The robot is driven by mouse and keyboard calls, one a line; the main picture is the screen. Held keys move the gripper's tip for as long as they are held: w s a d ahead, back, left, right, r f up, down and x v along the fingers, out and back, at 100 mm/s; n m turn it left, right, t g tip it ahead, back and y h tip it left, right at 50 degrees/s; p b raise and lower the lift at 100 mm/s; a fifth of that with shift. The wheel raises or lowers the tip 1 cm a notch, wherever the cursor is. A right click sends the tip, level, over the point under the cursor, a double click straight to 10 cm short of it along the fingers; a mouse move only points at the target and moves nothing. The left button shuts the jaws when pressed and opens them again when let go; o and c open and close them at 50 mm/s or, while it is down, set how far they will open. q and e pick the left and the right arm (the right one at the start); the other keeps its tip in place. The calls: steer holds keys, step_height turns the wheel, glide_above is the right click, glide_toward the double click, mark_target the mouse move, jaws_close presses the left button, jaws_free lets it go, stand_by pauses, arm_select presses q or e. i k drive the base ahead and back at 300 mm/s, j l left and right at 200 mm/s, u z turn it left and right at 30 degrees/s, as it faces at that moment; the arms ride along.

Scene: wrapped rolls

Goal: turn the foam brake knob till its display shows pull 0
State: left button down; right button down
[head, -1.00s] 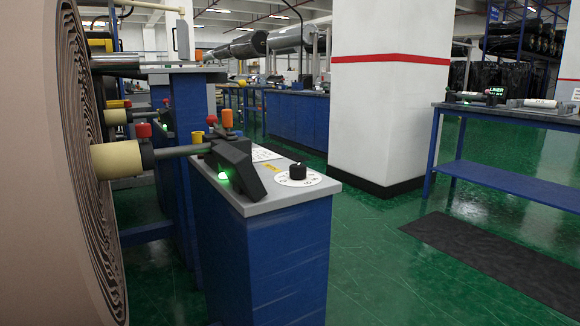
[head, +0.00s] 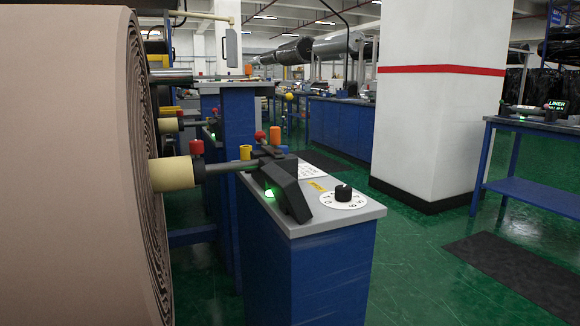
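A black knob (head: 343,192) stands on a round white dial (head: 345,201) with dark marks, on the grey top of a blue cabinet. I cannot read its setting, and I cannot tell from this view whether it is the foam brake knob. A display with green text, the word LINER (head: 557,104) at its top, stands on the bench at the right; its lower line is too small to read. No display showing pull is readable. Neither of my grippers is in view.
A white pillar (head: 425,120) and open green floor (head: 420,260) lie beyond.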

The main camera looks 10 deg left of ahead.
mark_target(343, 193)
steer(key=u, duration=0.35)
steer(key=l+u, duration=0.15)
steer(key=u, duration=0.2)
steer(key=l+u, duration=0.1)
steer(key=u, duration=0.2)
steer(key=l+u, duration=0.35)
steer(key=l, duration=0.2)
steer(key=l+u, duration=0.35)
steer(key=l, duration=0.2)
steer(key=k+l+u, duration=0.2)
steer(key=l+u, duration=0.15)
steer(key=l, duration=0.2)
